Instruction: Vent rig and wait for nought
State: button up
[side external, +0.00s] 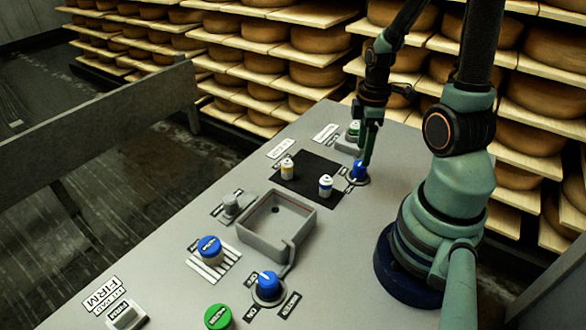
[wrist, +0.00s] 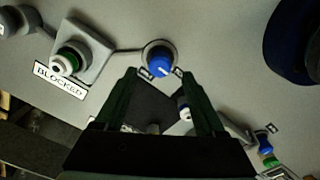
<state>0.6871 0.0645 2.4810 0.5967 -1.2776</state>
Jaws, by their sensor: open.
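A blue knob (side external: 358,170) with a white pointer line stands on a round grey base at the far right of the bench, with small labels beside it. My gripper (side external: 367,154) points down right at this knob, partly covering it. In the wrist view the knob (wrist: 160,65) shows just beyond and between the two open fingertips (wrist: 159,74), with nothing held. I cannot tell whether a finger touches it. A second blue knob (side external: 268,283) stands near the front of the basin, with labels around it. A label board reading FIRM (side external: 104,294) lies at the front left.
A black mat (side external: 305,185) carries two small bottles, yellow-banded (side external: 287,168) and blue-banded (side external: 325,186). A square grey basin (side external: 248,235), blue-capped item (side external: 209,248) and green button (side external: 218,317) stand nearer. A green-and-white fitting (wrist: 67,60) sits by a BLOCKED label (wrist: 59,82).

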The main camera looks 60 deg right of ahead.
aim_at(360, 169)
jog(key=shift+f, duration=2.7)
grip_shut()
